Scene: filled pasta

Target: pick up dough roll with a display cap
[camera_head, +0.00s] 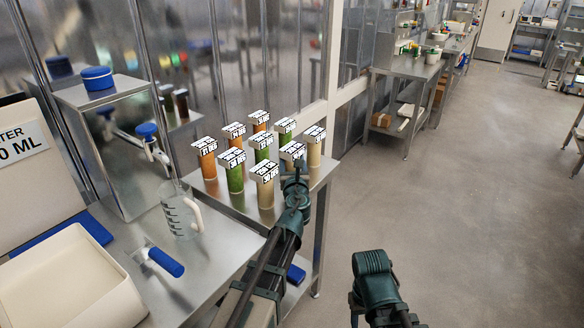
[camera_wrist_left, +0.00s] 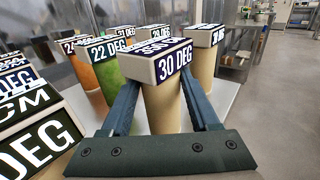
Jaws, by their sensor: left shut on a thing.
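Several upright dough rolls with white display caps stand in rows on a steel table: orange rolls (camera_head: 207,165), green rolls (camera_head: 234,180) and beige rolls (camera_head: 265,192). My left gripper (camera_head: 297,172) is at the right side of the group. In the left wrist view its fingers are shut on a beige roll (camera_wrist_left: 161,108), just below its cap (camera_wrist_left: 160,62), which reads 30 DEG. The roll is upright; I cannot tell whether it is off the table. A green roll (camera_wrist_left: 107,82) with a 22 DEG cap stands left of it. My right arm's end shows at lower right, its fingers unclear.
Neighbouring caps (camera_wrist_left: 35,135) crowd the left side of the gripper. A glass measuring jug (camera_head: 178,212), a blue-handled tool (camera_head: 165,262) and a beige tray (camera_head: 75,285) are on the counter at left. A steel wall stands behind the rolls. Open floor (camera_head: 450,200) lies to the right.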

